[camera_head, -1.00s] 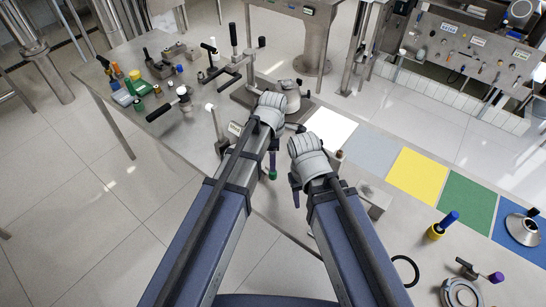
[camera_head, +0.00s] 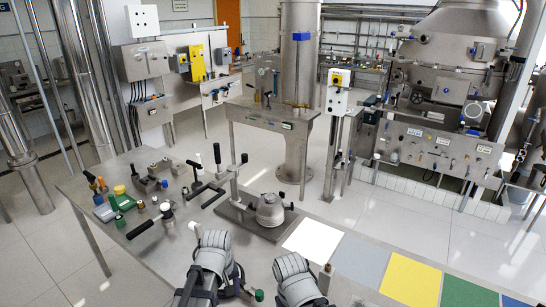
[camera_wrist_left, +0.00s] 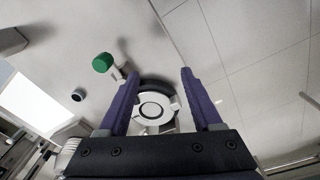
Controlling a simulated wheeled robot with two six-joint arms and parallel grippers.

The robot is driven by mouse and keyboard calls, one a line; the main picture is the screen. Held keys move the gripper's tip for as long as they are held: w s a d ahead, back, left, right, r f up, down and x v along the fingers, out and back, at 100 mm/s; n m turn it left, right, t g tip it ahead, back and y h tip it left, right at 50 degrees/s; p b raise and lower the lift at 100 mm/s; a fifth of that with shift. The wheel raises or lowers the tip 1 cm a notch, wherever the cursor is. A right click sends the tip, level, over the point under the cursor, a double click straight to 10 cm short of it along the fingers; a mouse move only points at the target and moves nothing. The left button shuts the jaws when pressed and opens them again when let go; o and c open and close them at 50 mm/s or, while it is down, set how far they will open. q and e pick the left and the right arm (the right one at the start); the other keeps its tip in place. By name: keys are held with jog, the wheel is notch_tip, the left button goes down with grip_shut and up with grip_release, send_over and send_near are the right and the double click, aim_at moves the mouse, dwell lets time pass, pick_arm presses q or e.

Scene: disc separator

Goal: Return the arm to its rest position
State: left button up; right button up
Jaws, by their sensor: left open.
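My left gripper (camera_head: 238,279) is at the bottom of the head view, partly hidden by my left wrist and close to the table's near edge. In the left wrist view its two purple fingers (camera_wrist_left: 160,75) are apart. A round pale part with a dark ring (camera_wrist_left: 152,108) shows between and beyond them, and I cannot tell its distance. A green knob (camera_wrist_left: 102,62) is just left of the fingers; a green knob also shows beside the gripper in the head view (camera_head: 258,295). My right arm's wrist end shows at the bottom, but its fingers do not.
The steel table (camera_head: 150,262) holds a metal dome on a plate (camera_head: 270,210), a black-handled clamp (camera_head: 215,170) and several small tools at left. White (camera_head: 314,240), grey, yellow (camera_head: 410,279) and green patches lie at right. Open floor lies behind the table.

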pick_arm(q)
jog(key=s+a+m, duration=0.3)
jog(key=m, duration=0.3)
jog(key=s+d+f+m+y+b, duration=0.1)
jog(key=s+d+f+m+b, duration=0.1)
jog(key=s+d, duration=0.4)
jog(key=d+m, duration=0.1)
jog(key=d, duration=0.3)
jog(key=shift+d+m+g, duration=0.25)
jog(key=shift+m+g, duration=0.15)
pick_arm(e)
notch_tip(320, 180, down, 2)
pick_arm(q)
jog(key=shift+r, duration=0.1)
